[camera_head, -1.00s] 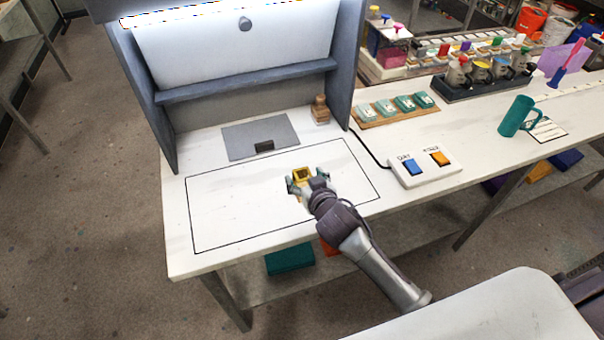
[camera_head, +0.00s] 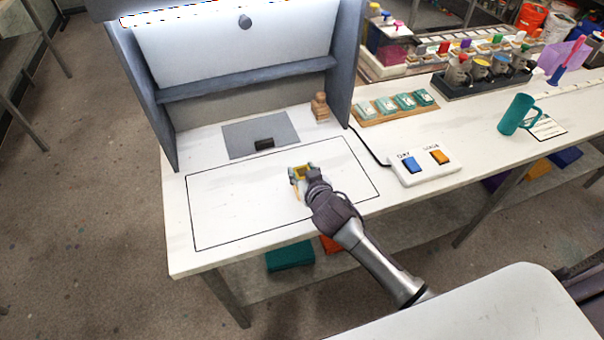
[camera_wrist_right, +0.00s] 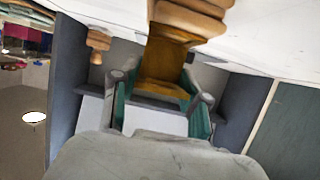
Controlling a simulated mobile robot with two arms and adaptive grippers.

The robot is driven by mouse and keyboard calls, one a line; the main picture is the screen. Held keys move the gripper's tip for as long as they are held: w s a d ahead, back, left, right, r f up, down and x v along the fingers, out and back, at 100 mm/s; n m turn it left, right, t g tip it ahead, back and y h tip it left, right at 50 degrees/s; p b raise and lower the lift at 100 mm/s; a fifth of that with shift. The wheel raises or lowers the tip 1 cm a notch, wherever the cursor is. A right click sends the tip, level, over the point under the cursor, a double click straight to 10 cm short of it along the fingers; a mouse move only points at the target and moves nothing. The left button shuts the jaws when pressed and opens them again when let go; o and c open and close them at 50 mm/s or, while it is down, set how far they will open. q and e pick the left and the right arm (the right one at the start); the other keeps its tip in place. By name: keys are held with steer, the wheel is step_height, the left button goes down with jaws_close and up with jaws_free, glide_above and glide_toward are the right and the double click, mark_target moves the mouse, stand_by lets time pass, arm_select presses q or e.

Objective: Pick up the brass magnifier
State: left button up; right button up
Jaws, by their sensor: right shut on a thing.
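The brass magnifier (camera_head: 300,171) is a small yellow piece inside the black outlined area of the white table. My right gripper (camera_head: 302,174) is shut on it, with a finger on either side. In the right wrist view the magnifier (camera_wrist_right: 166,58) shows as a brass body with a stepped, ringed part above it, between the teal-lined fingers. The gripper hides part of it. I cannot tell whether it is clear of the table. My left gripper is not in view.
To the right are a white switch box (camera_head: 427,167), a tray of teal-topped blocks (camera_head: 396,107) and a teal mug (camera_head: 516,115). The outlined area's left is clear.

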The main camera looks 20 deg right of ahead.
steer(key=shift+r, duration=0.45)
steer(key=r, duration=0.2)
steer(key=r+b, duration=0.1)
steer(key=shift+s+d+r, duration=0.25)
steer(key=shift+s+d, duration=0.15)
steer(key=s+d+r+b, duration=0.2)
steer(key=s+d+r, duration=0.4)
steer(key=s+d, duration=0.1)
steer(key=shift+s+r, duration=0.25)
steer(key=shift+s, duration=0.15)
